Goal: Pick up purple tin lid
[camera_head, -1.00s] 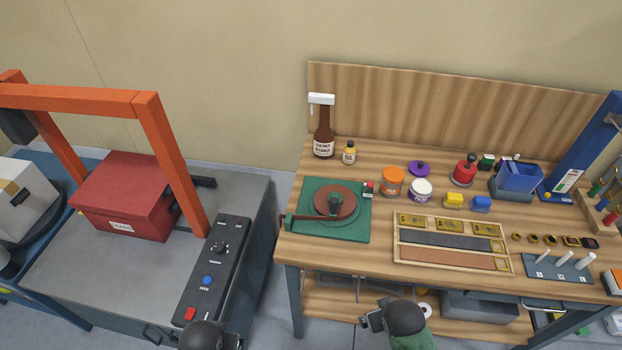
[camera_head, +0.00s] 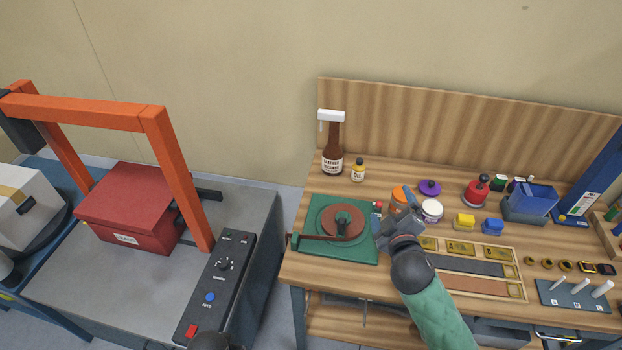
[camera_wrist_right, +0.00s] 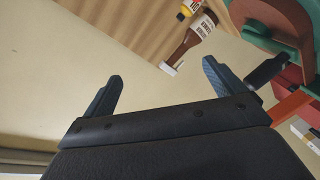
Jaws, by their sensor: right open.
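The purple tin lid (camera_head: 430,187), with a small knob on top, lies on the wooden bench behind the white-topped tin (camera_head: 432,210). My right gripper (camera_head: 395,219) is over the bench, in front of the orange tin (camera_head: 399,197) and to the left and front of the lid, apart from it. In the right wrist view its two fingers (camera_wrist_right: 160,88) are spread with nothing between them, and the lid is not visible there. Only a dark rounded part of my left arm shows at the bottom edge of the head view; its fingers are out of sight.
The green turntable (camera_head: 310,250) is left of my right gripper. A brown bottle (camera_head: 333,150) and a small oil bottle (camera_head: 358,170) stand behind it. A red-based tool (camera_head: 476,192) and a blue bin (camera_head: 536,198) stand right of the lid. The wooden tray (camera_head: 521,270) lies in front.

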